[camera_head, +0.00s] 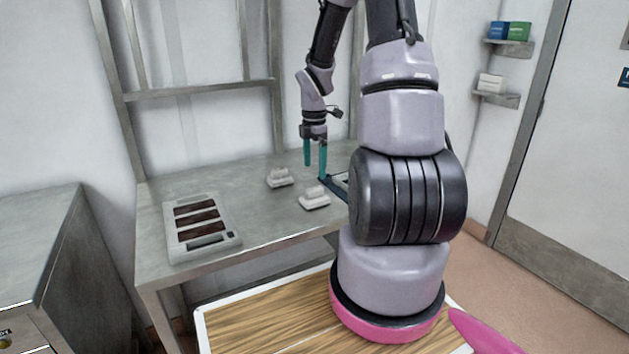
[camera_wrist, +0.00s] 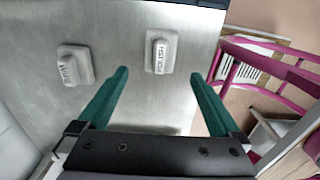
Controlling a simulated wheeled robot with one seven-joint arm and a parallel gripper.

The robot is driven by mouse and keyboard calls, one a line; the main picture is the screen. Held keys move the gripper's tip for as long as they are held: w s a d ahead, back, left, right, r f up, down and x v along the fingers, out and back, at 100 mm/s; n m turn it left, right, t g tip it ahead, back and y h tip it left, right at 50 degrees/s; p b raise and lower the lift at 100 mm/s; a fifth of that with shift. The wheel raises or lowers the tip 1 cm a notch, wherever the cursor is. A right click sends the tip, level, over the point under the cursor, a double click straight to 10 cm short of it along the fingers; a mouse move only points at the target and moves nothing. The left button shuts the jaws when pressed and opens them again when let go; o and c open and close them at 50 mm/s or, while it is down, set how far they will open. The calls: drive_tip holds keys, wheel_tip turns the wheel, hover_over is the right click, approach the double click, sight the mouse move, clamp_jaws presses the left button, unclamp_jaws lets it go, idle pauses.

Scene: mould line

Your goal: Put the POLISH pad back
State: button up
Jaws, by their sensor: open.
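The POLISH pad (camera_wrist: 161,51) is a pale grey block with a raised labelled top. In the wrist view it lies on the metal table, ahead of and between the fingertips, closer to the right one. In the head view it appears to be the pad (camera_head: 314,199) nearer the table's front edge. A second similar pad (camera_wrist: 75,66) lies to its left; its label is hard to read. In the head view this seems to be the pad farther back (camera_head: 280,178). My gripper (camera_head: 315,171) has teal fingers, spread and empty above the table; the fingers also show in the wrist view (camera_wrist: 160,73).
A grey tray (camera_head: 231,240) with several dark slots lies on the table's left part. A dark flat item (camera_head: 331,186) lies right of the pads, partly behind my arm. Wall shelves (camera_head: 523,48) at right hold boxes. Bare table (camera_head: 250,205) separates tray and pads.

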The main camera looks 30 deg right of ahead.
drive_tip(key=s+a+r+m+t, duration=0.1)
drive_tip(key=s+a+r+m, duration=0.1)
drive_tip(key=r+m, duration=0.35)
drive_tip(key=s+a+r+m+t, duration=0.1)
drive_tip(key=s+a+r+m, duration=0.15)
drive_tip(key=r, duration=0.55)
drive_tip(key=s+a+r+m+t, duration=0.1)
drive_tip(key=s+a+r+m, duration=0.2)
drive_tip(key=r, duration=0.4)
drive_tip(key=s+a+r+m+t+y, duration=0.1)
drive_tip(key=s+a+r+m+t, duration=0.1)
drive_tip(key=s+a+r+m, duration=0.1)
drive_tip(key=s+a+r+m+t+y, duration=0.1)
drive_tip(key=s+a+r+m+t, duration=0.1)
drive_tip(key=s+r+m, duration=0.3)
drive_tip(key=s+a+m, duration=0.1)
drive_tip(key=s+m, duration=0.2)
drive_tip(key=s, duration=0.1)
drive_tip(key=shift+r+m, duration=0.2)
drive_tip(key=shift+m, duration=0.1)
drive_tip(key=shift+d, duration=0.1)
